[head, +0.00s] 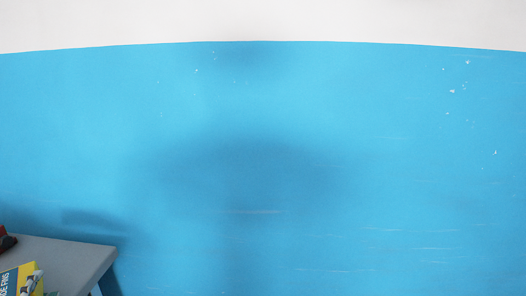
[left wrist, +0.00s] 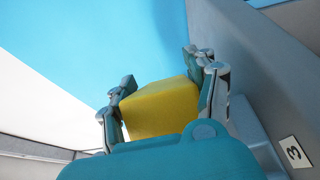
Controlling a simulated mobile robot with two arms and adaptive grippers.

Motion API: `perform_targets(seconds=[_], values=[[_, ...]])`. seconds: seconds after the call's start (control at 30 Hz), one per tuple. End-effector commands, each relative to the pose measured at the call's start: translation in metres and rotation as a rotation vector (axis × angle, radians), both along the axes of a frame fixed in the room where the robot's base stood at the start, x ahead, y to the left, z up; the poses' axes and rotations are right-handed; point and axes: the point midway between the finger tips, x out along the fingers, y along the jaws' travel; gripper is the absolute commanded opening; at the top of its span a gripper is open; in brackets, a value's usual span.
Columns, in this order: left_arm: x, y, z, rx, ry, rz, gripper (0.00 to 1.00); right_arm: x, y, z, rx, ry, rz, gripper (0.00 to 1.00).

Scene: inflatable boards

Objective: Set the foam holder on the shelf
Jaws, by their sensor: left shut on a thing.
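In the left wrist view, my left gripper (left wrist: 165,92) is shut on a plain yellow block (left wrist: 162,108), which looks like the foam holder. Its teal and grey fingers press on two sides of the block; the gripper's teal body hides the near part. In the head view, the grey shelf (head: 68,262) shows at the lower left, cut off by the frame edge. I cannot clearly make out the left gripper there. My right gripper is in neither view.
A yellow and blue item with printed letters (head: 18,280) is at the head view's lower left corner. A dark and red thing (head: 6,240) is at the left edge. In the left wrist view, a grey panel with a "3" label (left wrist: 294,152) is close on the right.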

Motion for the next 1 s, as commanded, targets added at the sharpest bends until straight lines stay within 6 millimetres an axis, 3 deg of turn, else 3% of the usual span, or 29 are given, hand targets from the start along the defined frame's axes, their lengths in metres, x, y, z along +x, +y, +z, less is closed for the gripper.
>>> perform_targets(seconds=[0.07,0.23,0.5,0.67,0.9,1.0], values=[[-0.003,-0.007,-0.001,-0.002,-0.001,-0.006,0.24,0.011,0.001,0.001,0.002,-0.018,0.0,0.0],[-0.013,-0.029,-0.002,-0.003,-0.001,-0.026,0.24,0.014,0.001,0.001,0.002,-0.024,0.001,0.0],[-0.036,-0.082,-0.006,-0.004,0.0,-0.074,0.24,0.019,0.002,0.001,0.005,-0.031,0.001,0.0],[-0.057,-0.13,-0.01,-0.006,0.0,-0.119,0.24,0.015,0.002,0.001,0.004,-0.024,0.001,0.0],[-0.098,-0.223,-0.018,-0.007,0.004,-0.204,0.24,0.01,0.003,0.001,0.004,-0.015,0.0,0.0],[-0.111,-0.254,-0.02,-0.006,0.002,-0.233,0.24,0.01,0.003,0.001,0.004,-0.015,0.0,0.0]])
